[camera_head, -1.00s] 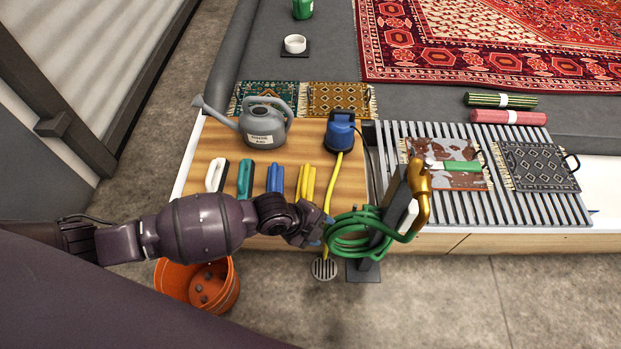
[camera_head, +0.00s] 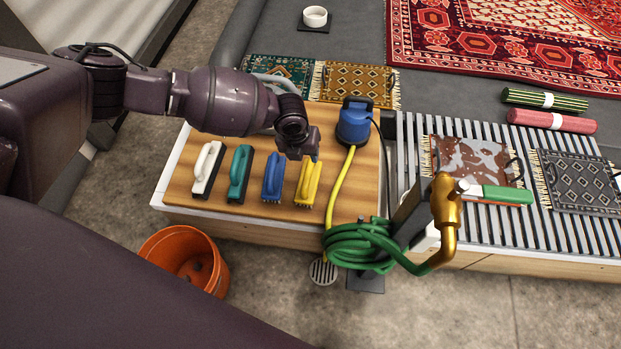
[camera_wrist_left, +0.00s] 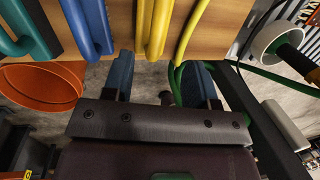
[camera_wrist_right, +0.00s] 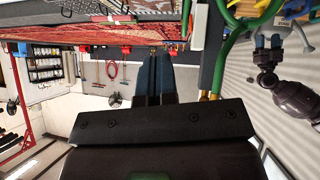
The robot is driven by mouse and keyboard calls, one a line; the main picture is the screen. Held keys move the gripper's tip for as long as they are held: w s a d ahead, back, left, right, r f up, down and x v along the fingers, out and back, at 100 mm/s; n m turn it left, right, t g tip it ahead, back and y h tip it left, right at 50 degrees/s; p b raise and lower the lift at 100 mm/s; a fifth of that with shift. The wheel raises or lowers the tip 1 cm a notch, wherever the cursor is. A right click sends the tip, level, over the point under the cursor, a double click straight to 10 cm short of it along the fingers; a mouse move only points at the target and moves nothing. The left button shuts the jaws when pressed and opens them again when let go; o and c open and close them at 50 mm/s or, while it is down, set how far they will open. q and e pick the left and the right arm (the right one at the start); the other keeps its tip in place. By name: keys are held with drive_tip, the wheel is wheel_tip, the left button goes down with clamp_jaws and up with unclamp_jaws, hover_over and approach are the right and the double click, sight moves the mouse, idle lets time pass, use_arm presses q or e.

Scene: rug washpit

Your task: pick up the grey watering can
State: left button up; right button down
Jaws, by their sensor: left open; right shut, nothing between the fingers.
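The grey watering can (camera_head: 281,79) stands at the back left of the wooden board. In the head view my left arm covers most of it, and only a bit of its grey top and handle shows. My left gripper (camera_head: 312,156) is open and empty above the board, in front of and to the right of the can, near the yellow brush. In the left wrist view my left gripper (camera_wrist_left: 158,78) has its blue fingers apart, and I cannot make out the can there. My right gripper (camera_wrist_right: 155,75) is shut and empty, seen only in the right wrist view.
White, teal, blue and yellow brushes (camera_head: 309,182) stand in a row on the board (camera_head: 225,205). A blue pump (camera_head: 353,124) stands right of the can. A green hose coil (camera_head: 358,246) with a brass nozzle hangs at the front edge. An orange bucket (camera_head: 165,247) is on the floor.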

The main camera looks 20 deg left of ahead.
sight(307, 172)
use_arm(q)
drive_tip(key=f, duration=0.1)
drive_tip(key=f+b, duration=0.1)
drive_tip(key=f, duration=0.2)
drive_tip(key=shift+d+f, duration=0.2)
drive_tip(key=shift+d, duration=0.05)
drive_tip(key=shift+w+f+b, duration=0.15)
drive_tip(key=shift+f+b, duration=0.15)
drive_tip(key=shift+f, duration=0.25)
drive_tip(key=shift+d+f, duration=0.1)
drive_tip(key=shift+f, duration=0.25)
drive_tip(key=f+b, duration=0.1)
drive_tip(key=f, duration=0.2)
drive_tip(key=shift+d+f+b, duration=0.2)
drive_tip(key=shift+f+b, duration=0.1)
drive_tip(key=shift+b, duration=0.1)
drive_tip(key=shift+w+f, duration=0.1)
drive_tip(key=shift+f, duration=0.15)
use_arm(e)
drive_tip(key=shift+d+f+m+t, duration=0.25)
drive_tip(key=shift+f+m+t, duration=0.05)
drive_tip(key=shift+t, duration=0.4)
use_arm(q)
drive_tip(key=shift+r, duration=0.1)
drive_tip(key=shift+c, duration=0.5)
clamp_jaws()
